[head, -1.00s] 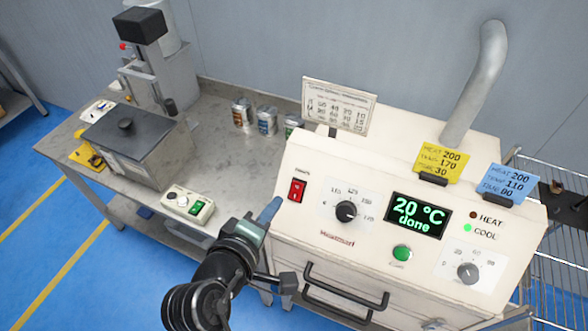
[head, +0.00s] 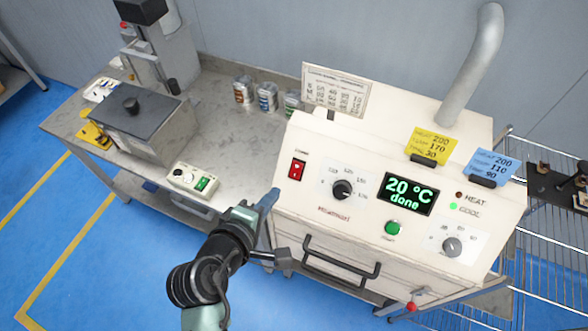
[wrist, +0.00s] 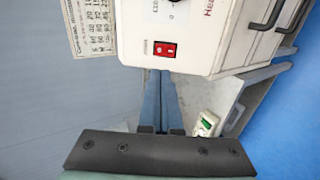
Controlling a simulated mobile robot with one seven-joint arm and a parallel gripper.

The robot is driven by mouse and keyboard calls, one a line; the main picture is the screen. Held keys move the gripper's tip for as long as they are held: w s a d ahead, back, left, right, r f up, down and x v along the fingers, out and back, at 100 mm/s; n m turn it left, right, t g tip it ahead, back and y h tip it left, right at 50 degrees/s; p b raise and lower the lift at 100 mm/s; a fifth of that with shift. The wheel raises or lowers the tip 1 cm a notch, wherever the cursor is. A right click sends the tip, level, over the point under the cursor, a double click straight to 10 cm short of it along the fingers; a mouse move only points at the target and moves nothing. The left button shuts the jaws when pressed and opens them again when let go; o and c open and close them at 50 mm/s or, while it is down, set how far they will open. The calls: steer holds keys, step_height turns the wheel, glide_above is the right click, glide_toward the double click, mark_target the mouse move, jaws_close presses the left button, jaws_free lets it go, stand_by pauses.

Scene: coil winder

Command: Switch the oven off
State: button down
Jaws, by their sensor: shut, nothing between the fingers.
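The oven (head: 310,228) is a cream cabinet with a sloped control panel. Its red power switch (head: 297,169) is at the panel's left end; it also shows in the wrist view (wrist: 165,50). The display (head: 406,194) reads 20 °C done in green. The COOL lamp (head: 453,207) glows green and the HEAT lamp (head: 459,195) is dark red. My gripper (head: 272,198) is shut and empty, with blue fingers just left of and below the switch, apart from it. In the wrist view the closed fingers (wrist: 159,85) point toward the switch.
A black door handle (head: 340,262) sticks out below the panel. A dial (head: 342,189) and a green button (head: 392,228) are on the panel. A small control box (head: 192,181), a lidded grey bath (head: 140,125) and several cans (head: 267,97) stand on the left bench. A wire rack (head: 555,240) is at right.

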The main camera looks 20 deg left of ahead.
steer(key=p, duration=0.2)
glide_toward(299, 167)
steer(key=x, duration=0.5)
steer(key=shift+w, duration=0.15)
steer(key=shift+x, duration=0.8)
steer(key=shift+w+f, duration=0.15)
steer(key=shift+w, duration=0.05)
steer(key=shift+s, duration=0.2)
steer(key=shift+r, duration=0.25)
steer(key=shift+w+r+p, duration=0.15)
steer(key=shift+r+p, duration=0.4)
steer(key=shift+p, duration=0.3)
steer(key=shift+r, duration=0.1)
